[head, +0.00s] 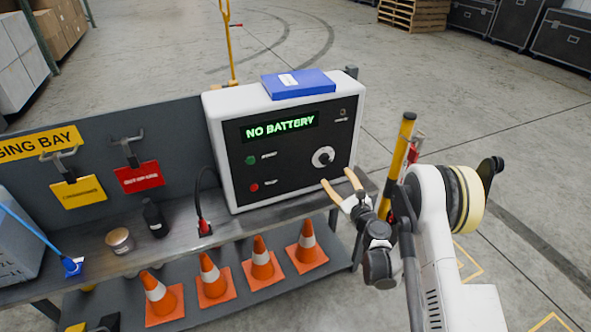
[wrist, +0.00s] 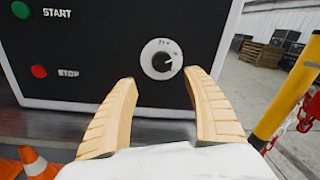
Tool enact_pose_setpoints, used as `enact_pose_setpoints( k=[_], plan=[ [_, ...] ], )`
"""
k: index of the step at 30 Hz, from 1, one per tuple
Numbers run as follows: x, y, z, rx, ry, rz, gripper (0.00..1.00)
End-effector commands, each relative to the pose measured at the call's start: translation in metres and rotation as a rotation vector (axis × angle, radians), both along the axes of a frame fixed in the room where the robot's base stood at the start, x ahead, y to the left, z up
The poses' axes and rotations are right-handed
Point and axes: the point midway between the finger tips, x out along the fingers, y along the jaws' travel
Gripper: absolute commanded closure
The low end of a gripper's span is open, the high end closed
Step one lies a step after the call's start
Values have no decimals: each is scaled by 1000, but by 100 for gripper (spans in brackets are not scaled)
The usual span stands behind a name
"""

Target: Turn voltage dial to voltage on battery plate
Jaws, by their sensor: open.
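The charger's display (head: 280,126) reads "NO BATTERY" in green. My gripper (head: 341,188) is open and empty, just in front of and below the dial, not touching it. In the wrist view its tan fingers (wrist: 164,95) stand apart, one on each side below the dial. No battery plate can be made out.
A green start button (head: 250,160) and a red stop button (head: 254,188) are left of the dial. A blue box (head: 298,84) lies on the charger. A yellow post (head: 397,160) is close beside my arm. Orange cones (head: 262,264) fill the lower shelf.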

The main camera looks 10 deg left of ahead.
Motion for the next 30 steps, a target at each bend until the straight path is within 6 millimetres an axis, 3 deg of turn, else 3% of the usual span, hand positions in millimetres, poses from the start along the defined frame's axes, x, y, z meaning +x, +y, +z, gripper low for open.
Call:
enact_pose_setpoints(
  k=[15,27,28,30],
  plan=[
    [78,46,-1,-3,-1,1,40],
    [87,51,2,-4,-2,1,40],
    [87,51,2,-4,-2,1,42],
    [87,51,2,-4,-2,1,63]
  ],
)
